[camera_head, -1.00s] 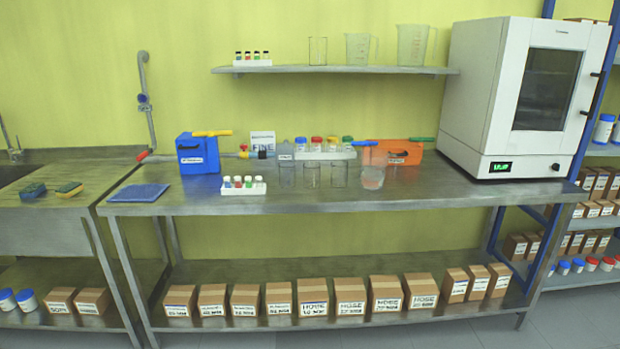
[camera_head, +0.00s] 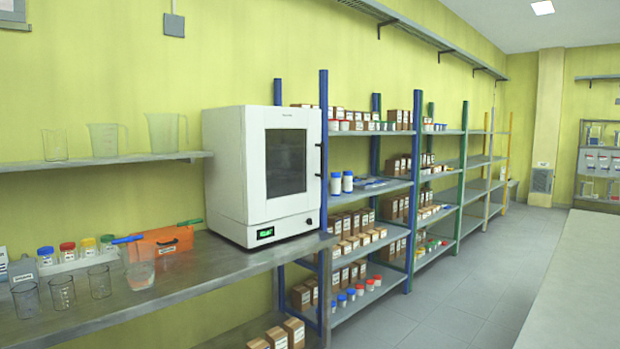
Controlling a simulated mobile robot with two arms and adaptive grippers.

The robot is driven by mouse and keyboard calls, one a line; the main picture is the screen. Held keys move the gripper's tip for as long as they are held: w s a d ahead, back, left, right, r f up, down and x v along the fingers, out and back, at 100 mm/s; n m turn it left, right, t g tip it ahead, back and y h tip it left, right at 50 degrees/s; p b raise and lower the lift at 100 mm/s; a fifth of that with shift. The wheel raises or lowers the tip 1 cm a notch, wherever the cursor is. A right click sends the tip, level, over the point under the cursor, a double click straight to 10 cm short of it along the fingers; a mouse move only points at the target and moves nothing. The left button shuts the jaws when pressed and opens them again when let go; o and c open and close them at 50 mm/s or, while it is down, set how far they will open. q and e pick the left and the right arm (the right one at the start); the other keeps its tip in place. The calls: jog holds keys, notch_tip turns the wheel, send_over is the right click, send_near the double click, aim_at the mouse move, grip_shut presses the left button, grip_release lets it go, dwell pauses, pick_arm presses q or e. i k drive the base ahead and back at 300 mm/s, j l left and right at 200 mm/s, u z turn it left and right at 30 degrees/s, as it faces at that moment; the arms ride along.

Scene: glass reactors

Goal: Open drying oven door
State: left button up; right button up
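The white drying oven (camera_head: 229,170) stands on the right end of the steel bench, in the middle-left of the head view. Its door (camera_head: 287,160) with a dark window faces the front right and looks shut. Dark fittings show along the door's right edge. A green-lit display (camera_head: 265,233) and a dark knob (camera_head: 309,222) are below the door. Neither of my grippers shows in the view.
The steel bench (camera_head: 215,268) carries glass beakers, a rack of colour-capped bottles (camera_head: 75,262) and an orange box (camera_head: 161,243). Shelving (camera_head: 372,188) with boxes and bottles stands right beside the oven. Grey floor (camera_head: 460,280) is free at right, beside a pale counter (camera_head: 575,275).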

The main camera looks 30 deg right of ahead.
aim_at(256, 119)
jog(key=z, duration=1)
jog(key=i, duration=0.15)
